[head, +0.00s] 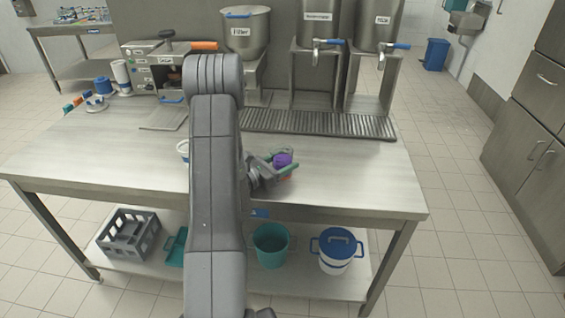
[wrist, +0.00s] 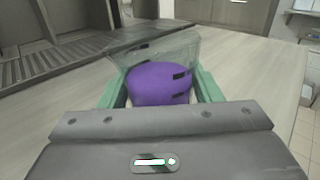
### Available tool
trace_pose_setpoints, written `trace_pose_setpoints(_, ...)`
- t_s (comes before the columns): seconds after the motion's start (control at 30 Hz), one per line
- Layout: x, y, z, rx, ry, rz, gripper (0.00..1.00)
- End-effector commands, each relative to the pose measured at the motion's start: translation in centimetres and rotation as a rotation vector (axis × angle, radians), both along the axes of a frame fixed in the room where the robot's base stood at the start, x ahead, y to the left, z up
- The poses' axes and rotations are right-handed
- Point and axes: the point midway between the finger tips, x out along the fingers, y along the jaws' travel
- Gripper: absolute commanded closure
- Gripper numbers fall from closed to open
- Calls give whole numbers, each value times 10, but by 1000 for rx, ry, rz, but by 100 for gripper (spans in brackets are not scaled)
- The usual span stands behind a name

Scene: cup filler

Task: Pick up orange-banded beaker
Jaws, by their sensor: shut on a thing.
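A clear beaker with purple contents and dark marks on its wall (wrist: 160,82) sits between the green fingers of my gripper (wrist: 163,98) in the wrist view. My gripper is shut on it. In the head view, the beaker's purple part (head: 283,160) shows at my gripper (head: 281,164), over the front right part of the steel table (head: 350,180). A small bit of orange shows just below the purple; the rest of the band is hidden by the fingers. I cannot tell whether the beaker's base touches the table.
A drip grate (head: 320,122) runs along the back under two tap dispensers (head: 318,20) and beside a filler hopper (head: 246,32). A white cup (head: 183,147) is partly hidden behind my arm. The table's right side is clear. A crate (head: 128,234) and buckets stand on the shelf below.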

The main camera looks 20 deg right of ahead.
Motion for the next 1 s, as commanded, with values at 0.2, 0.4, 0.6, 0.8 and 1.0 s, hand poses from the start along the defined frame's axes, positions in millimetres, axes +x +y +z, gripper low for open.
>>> trace_pose_setpoints(0.2, 0, 0, 1, -1, -1, 0, 71)
trace_pose_setpoints(0.4, 0, 0, 12, -1, -3, 0, 71)
trace_pose_setpoints(0.6, 0, 0, 39, -2, -6, -1, 71)
trace_pose_setpoints(0.8, 0, 0, 72, -3, -6, 0, 71)
trace_pose_setpoints(1.0, 0, 0, 94, -2, -4, 0, 71)
